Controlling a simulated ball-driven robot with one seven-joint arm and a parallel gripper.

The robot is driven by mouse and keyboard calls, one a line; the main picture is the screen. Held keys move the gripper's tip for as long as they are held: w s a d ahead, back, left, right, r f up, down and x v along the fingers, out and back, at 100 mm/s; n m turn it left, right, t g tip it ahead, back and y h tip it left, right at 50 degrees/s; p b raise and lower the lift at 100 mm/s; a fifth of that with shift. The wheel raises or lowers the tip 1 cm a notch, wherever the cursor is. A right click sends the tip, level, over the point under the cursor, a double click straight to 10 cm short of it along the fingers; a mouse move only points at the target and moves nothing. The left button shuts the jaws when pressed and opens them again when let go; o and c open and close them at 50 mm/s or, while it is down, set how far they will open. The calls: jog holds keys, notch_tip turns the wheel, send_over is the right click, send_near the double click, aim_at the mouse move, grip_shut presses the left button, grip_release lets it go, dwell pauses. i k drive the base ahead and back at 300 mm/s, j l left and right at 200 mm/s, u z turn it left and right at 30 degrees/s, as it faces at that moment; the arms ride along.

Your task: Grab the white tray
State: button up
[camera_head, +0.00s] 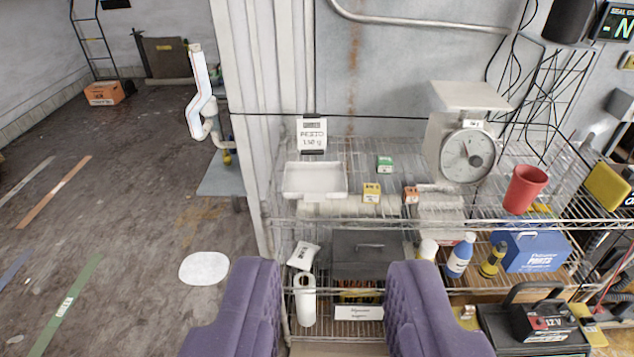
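The white tray (314,194) is a shallow rectangular tray on the top wire shelf, near the shelf's left end. Its near wall faces me and it looks empty. My gripper (323,290) shows at the bottom of the view as two purple, padded fingers. The fingers are spread wide apart with nothing held between them. The tray lies beyond and above the fingertips in the picture, a little left of the middle of the gap. Nothing covers the tray.
The wire shelf (360,222) also holds small green, yellow and orange boxes, a white dial scale (466,140) and a red cup (524,189). A sign (312,136) stands behind the tray. A grey metal box (366,252) sits below. Open floor lies left.

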aim_at(311, 181)
jog(key=i+j, duration=0.1)
jog(key=i, duration=1.1)
jog(key=i+j, duration=0.1)
jog(key=i, duration=1.05)
